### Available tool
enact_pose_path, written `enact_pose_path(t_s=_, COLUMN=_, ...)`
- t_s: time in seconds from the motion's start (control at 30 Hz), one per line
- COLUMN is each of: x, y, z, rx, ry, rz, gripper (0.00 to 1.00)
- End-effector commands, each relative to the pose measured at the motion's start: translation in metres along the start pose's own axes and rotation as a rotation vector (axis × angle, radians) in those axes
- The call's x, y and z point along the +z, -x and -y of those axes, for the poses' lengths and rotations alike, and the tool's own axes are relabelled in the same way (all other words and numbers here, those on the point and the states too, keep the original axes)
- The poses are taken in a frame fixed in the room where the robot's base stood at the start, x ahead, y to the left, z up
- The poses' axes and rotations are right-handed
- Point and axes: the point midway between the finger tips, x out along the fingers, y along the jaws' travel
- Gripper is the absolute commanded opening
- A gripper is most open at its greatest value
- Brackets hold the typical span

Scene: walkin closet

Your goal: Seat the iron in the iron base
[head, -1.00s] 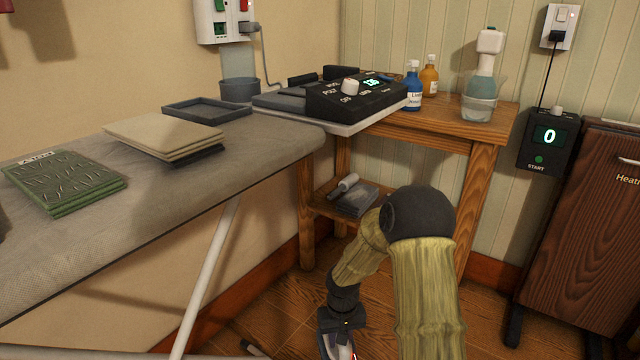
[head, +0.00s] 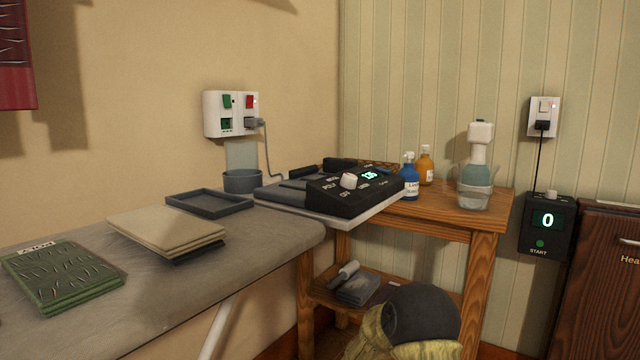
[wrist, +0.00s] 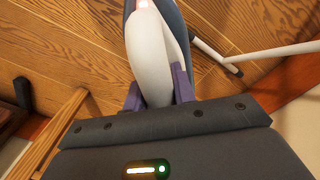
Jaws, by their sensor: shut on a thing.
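The iron (wrist: 150,60), white with a dark blue side and a small pinkish light, shows in the wrist view. My gripper (wrist: 158,95) is shut on it, its two purple fingers on either side of the white part. The iron hangs over the wooden floor; its sole is hidden. In the head view, what looks like the iron base (head: 352,193) is a black unit with a white dial and a lit display, with a flat grey part at its left. It sits where the ironing board meets the wooden table.
The ironing board (head: 270,240) carries beige folded cloth (head: 165,225), green folded cloth (head: 62,275) and an empty dark tray (head: 208,203). Bottles (head: 409,180) and a sprayer in a glass (head: 476,175) stand on the wooden table (head: 440,222). A cord runs from the wall socket (head: 231,113).

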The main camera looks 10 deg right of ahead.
Motion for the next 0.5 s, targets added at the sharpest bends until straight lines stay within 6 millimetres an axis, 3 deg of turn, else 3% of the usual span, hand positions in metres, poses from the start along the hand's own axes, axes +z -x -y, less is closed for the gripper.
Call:
enact_pose_path(t_s=0.27, x=-0.001, y=0.015, z=0.000, rx=0.000, ry=0.001, rz=-0.003, gripper=0.00)
enact_pose_path(t_s=0.5, x=-0.001, y=0.051, z=0.001, rx=0.000, ry=0.001, rz=-0.002, gripper=0.00)
